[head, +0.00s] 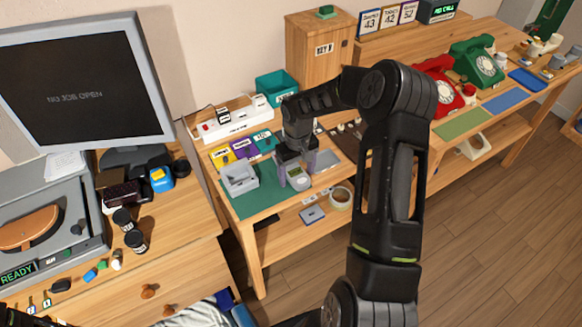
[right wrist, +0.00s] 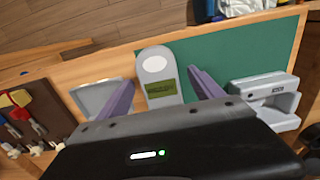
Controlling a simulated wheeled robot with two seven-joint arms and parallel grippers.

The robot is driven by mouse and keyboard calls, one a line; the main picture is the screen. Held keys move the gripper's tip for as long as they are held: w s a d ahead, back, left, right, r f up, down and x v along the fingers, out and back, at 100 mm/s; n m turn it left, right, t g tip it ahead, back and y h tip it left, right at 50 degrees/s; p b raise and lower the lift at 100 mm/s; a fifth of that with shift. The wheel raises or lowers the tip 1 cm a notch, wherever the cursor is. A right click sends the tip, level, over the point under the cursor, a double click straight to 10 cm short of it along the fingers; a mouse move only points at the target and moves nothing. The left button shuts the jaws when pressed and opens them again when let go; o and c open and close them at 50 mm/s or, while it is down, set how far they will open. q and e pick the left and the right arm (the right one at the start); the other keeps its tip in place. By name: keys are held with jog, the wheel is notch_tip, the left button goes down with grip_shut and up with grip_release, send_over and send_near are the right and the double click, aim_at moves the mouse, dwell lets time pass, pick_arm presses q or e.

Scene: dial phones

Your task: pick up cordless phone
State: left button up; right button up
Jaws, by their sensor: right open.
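The cordless phone (head: 298,178) is a light grey handset with a small greenish display, lying on the green mat (head: 250,203) of the middle bench. In the right wrist view the handset (right wrist: 158,64) lies between the two purple fingers, its lower part hidden behind the gripper body. My right gripper (head: 296,172) is open, pointing down over the handset with one finger on each side; I cannot tell whether they touch it. A grey cradle (head: 239,178) stands to the left on the mat and shows in the right wrist view (right wrist: 268,98). My left gripper is not in view.
A white power strip (head: 226,121), yellow and purple boxes and a teal bin (head: 276,87) stand behind the mat. A grey square plate (head: 326,160) lies right of the handset. Red (head: 437,84) and green (head: 478,62) dial phones stand farther right. A monitor (head: 85,85) is at left.

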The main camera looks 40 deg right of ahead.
aim_at(297, 174)
jog(key=shift+c, duration=0.3)
jog(key=c, duration=1.6)
notch_tip(297, 174, up, 10)
jog(key=shift+b, duration=0.9)
jog(key=shift+n, duration=0.6)
jog(key=w+a+r, duration=0.1)
jog(key=a, duration=0.6)
jog(key=w+a+r, duration=0.1)
jog(key=a, duration=0.6)
jog(key=w+a+r, duration=0.1)
jog(key=a, duration=0.6)
jog(key=shift+a+r, duration=0.1)
jog(key=shift+a, duration=0.15)
